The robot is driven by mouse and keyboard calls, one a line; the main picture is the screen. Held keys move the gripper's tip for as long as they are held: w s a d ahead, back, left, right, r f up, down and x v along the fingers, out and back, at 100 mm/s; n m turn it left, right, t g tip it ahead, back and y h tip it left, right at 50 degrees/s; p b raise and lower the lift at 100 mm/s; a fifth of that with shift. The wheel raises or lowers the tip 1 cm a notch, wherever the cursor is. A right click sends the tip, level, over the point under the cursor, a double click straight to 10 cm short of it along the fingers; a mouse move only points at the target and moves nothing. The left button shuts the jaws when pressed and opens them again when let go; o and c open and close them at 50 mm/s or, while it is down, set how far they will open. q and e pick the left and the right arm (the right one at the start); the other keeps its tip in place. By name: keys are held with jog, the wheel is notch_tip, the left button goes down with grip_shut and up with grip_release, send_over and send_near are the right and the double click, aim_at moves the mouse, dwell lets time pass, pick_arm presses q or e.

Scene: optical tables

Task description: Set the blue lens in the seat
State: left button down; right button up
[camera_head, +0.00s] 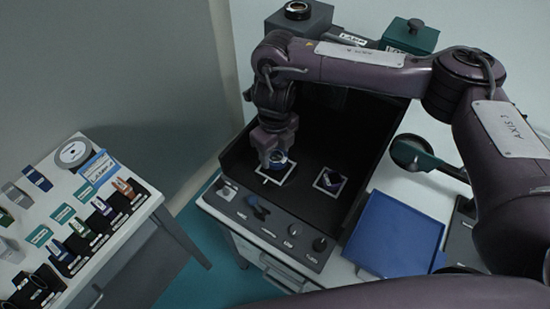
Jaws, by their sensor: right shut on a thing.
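My right gripper (277,154) reaches down into the black open-fronted box and is shut on the blue lens (279,159), a small ring-rimmed piece with a blue tint. The lens is right at a white-outlined square mark (265,180) on the box floor, and the gripper covers much of both. I cannot tell whether the lens touches the floor there. A second white-outlined square (330,181) to the right has a dark, bluish piece in it. Which mark is the seat is not clear. My left gripper is not in view.
A control panel with knobs (319,244) runs along the box's front. A blue tray (396,235) lies to the right, near a dark round-headed stand (413,153). A side table at left (133,218) holds several labelled holders and a round disc (73,153). A green lidded box (410,38) stands behind.

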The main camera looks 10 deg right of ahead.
aim_at(275, 155)
jog(key=shift+f, duration=1.55)
jog(key=shift+f+b, duration=0.2)
jog(key=shift+b, duration=0.15)
jog(key=o, duration=1)
notch_tip(275, 155, up, 12)
jog(key=shift+r+p, duration=0.2)
jog(key=shift+p, duration=0.25)
